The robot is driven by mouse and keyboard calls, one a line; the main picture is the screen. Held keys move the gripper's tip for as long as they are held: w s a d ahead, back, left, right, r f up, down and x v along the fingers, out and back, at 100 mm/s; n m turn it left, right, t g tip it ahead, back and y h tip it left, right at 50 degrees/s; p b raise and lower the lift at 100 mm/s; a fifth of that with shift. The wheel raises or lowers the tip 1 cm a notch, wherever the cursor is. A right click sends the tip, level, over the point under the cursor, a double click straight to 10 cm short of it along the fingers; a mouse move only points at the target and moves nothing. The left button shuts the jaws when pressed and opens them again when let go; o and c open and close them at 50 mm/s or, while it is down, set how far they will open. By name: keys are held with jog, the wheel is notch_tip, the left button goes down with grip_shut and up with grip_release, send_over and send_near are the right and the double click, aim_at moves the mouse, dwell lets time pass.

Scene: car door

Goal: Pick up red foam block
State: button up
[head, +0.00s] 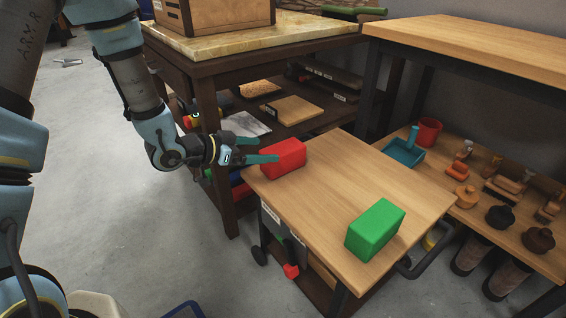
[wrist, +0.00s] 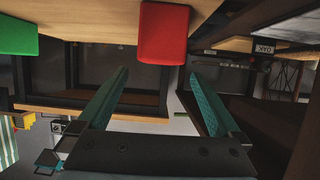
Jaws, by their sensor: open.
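The red foam block (head: 284,158) lies on the wooden top of a small cart (head: 330,190), near its back left edge. My gripper (head: 262,150) is open just left of the block, with its fingers pointing right toward it. In the head view the fingertips appear close to the block, and I cannot tell whether they touch it. In the wrist view the red block (wrist: 164,33) sits beyond the fingertips, above and between them, and the space between the fingers is empty. A green block (head: 374,230) stands on the cart's front right part.
A marble-topped table (head: 270,40) with a wooden box (head: 213,15) stands behind. A wooden workbench (head: 480,45) is at the right, its lower shelf holding a teal dustpan (head: 404,150), a red cup (head: 429,131) and several small items. The cart top between the blocks is clear.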

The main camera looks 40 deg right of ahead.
aim_at(281, 148)
jog(key=b+x, duration=0.2)
jog(key=x, duration=0.6)
jog(key=shift+r, duration=0.15)
jog(key=shift+c, duration=0.4)
jog(key=c, duration=1.2)
